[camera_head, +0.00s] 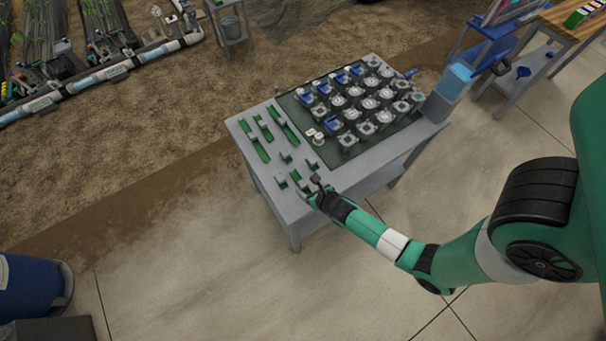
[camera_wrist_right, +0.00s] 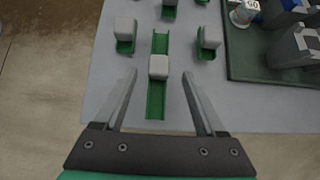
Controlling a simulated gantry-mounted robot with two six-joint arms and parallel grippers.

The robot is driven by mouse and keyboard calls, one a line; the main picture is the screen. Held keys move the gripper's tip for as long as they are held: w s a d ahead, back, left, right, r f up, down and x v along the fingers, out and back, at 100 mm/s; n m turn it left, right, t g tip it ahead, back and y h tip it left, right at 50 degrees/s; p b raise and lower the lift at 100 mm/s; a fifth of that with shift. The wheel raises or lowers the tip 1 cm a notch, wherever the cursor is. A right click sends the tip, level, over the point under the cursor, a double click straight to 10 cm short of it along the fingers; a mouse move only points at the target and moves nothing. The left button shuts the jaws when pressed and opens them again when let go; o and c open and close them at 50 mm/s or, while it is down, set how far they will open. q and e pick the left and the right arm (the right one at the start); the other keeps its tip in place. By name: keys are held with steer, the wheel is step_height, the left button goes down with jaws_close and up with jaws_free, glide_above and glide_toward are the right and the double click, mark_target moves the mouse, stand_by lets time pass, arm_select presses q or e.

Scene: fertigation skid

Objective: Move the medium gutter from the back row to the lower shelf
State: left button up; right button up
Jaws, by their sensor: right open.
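Green gutters with pale blocks on them lie on the left part of the grey table (camera_head: 240,124). Three longer ones form the far row; the middle one (camera_head: 264,131) is shorter than its neighbours and looks like the medium gutter. My right gripper (camera_head: 315,184) is at the near left edge, away from that row. In the right wrist view, my right gripper (camera_wrist_right: 160,73) is open and empty, its fingers either side of a near gutter (camera_wrist_right: 156,103) with a pale block (camera_wrist_right: 159,67). Contact cannot be told. The lower shelf (camera_head: 372,184) shows partly under the tabletop. My left gripper is out of view.
Short gutters with blocks (camera_wrist_right: 125,29) (camera_wrist_right: 209,38) stand close on both sides of my right gripper. A dark green mat (camera_head: 330,155) with several grey and blue parts fills the right part of the table. A blue-grey container (camera_head: 450,85) stands at its right corner.

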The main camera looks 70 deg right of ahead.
mark_target(305, 186)
steer(key=b+x, duration=0.2)
steer(key=x, duration=0.3)
steer(key=shift+b, duration=0.3)
steer(key=shift+a, duration=0.1)
jaws_close()
